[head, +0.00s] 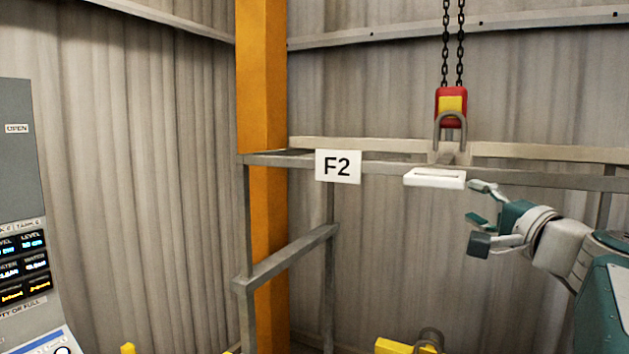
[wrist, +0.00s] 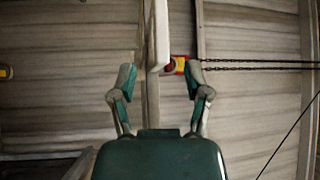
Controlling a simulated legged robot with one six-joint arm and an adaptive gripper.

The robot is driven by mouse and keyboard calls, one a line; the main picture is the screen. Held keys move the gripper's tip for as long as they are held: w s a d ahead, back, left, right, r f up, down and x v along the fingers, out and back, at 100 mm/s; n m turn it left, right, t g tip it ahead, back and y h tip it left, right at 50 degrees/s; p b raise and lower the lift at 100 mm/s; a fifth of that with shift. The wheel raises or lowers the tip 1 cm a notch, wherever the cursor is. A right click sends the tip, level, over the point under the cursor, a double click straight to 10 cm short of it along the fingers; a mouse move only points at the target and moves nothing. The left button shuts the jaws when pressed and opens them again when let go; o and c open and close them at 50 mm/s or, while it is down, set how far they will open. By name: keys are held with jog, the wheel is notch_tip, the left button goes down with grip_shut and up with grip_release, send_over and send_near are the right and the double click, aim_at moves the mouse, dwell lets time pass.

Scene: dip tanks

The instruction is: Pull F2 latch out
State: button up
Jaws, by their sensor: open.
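The F2 sign (head: 338,166) is a white plate on the top rail of a grey metal frame. To its right on the same rail is a white bar-shaped handle (head: 435,179), which looks like the latch. In the wrist view the white handle (wrist: 159,35) stands upright in the picture, ahead of and between my fingertips. My gripper (head: 478,203) is open and empty, just right of and slightly below the handle. Its fingers (wrist: 160,83) spread on either side in the wrist view. I see no clear contact with the handle.
A red and yellow hoist block (head: 451,106) with a hook hangs on chains just above the handle. An orange column (head: 262,90) stands behind the frame's left end. A control panel (head: 25,230) is at far left. A yellow piece (head: 395,346) shows at the bottom.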

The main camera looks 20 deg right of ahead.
aim_at(437, 184)
jog(key=w, duration=0.3)
jog(key=w+r, duration=0.1)
jog(key=w, duration=0.6)
jog(key=shift+w+d+r, duration=0.1)
jog(key=shift+d+r, duration=0.05)
jog(key=shift+r, duration=0.1)
jog(key=shift+w+d, duration=0.15)
jog(key=shift+d, duration=0.25)
jog(key=shift+c, duration=0.2)
